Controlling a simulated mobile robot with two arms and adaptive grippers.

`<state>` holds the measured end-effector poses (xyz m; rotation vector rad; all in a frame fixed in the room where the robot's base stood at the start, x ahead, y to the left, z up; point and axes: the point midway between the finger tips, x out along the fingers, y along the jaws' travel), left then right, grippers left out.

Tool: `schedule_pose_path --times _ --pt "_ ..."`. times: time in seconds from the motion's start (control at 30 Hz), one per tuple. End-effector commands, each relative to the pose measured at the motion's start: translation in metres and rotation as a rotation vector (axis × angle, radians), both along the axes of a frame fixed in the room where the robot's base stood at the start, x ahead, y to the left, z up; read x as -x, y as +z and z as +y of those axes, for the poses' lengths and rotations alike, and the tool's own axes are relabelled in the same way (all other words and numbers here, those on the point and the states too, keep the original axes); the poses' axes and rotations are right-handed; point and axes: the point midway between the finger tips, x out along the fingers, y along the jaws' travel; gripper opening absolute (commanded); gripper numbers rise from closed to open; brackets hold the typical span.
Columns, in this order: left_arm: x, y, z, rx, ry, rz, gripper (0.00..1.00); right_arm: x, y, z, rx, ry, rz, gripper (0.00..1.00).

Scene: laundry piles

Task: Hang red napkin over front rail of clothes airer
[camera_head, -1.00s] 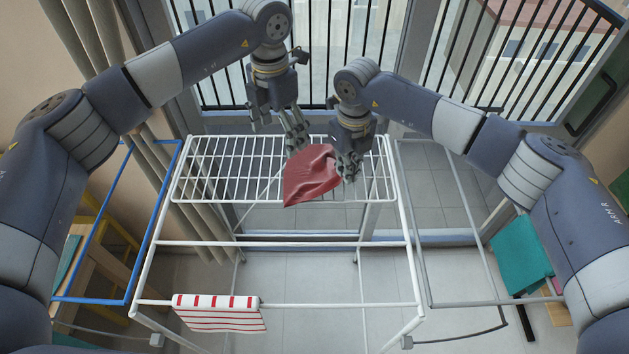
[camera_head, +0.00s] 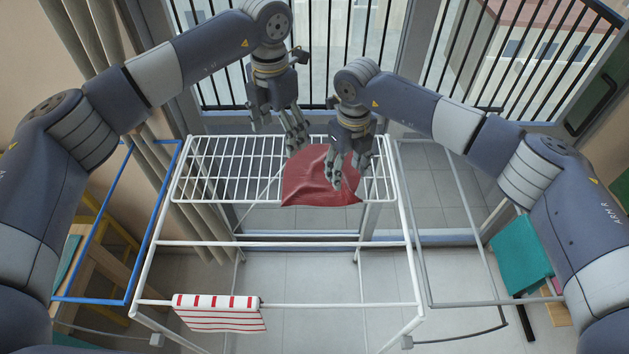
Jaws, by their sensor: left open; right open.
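The red napkin (camera_head: 312,183) lies spread on the white wire shelf at the back of the clothes airer (camera_head: 228,167). The front rail (camera_head: 330,304) of the airer is the white bar nearest me. My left gripper (camera_head: 296,145) is open and empty, just above the napkin's back left edge. My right gripper (camera_head: 345,178) is open over the napkin's right part and hides some of it. I cannot tell whether its fingertips touch the cloth.
A red and white striped cloth (camera_head: 219,313) hangs over the left part of the front rail. A middle rail (camera_head: 290,244) crosses the airer. A blue frame (camera_head: 95,299) stands at left, and a teal cloth (camera_head: 521,252) is at right. The front rail's right part is bare.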

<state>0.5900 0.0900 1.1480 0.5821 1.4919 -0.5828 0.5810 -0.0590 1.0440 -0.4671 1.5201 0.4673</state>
Motion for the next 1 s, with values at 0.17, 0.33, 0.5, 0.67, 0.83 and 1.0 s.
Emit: schedule_pose_path --times 0.17,0.33,0.5,0.67,0.83,1.0 --pt "0.0 0.0 0.0 0.0 0.0 0.0 0.8 0.0 0.0 0.0 0.0 0.0 0.0 0.8" --pt "0.0 0.0 0.0 0.0 0.0 0.0 0.8 0.0 0.0 0.0 0.0 0.0 0.0 0.8" --pt "0.0 0.001 0.0 0.0 0.0 0.0 0.8 0.0 0.002 0.0 0.0 0.0 0.0 0.8" --pt "0.0 0.007 0.0 0.0 0.0 0.0 0.8 -0.001 0.015 0.0 0.0 0.0 -0.001 0.8" --pt "0.0 0.015 0.0 0.0 0.0 0.0 0.8 0.0 0.032 0.0 -0.001 0.0 -0.001 0.8" --pt "0.0 0.022 0.0 0.0 0.0 0.0 0.8 0.0 0.049 0.0 0.0 0.0 -0.001 0.8"
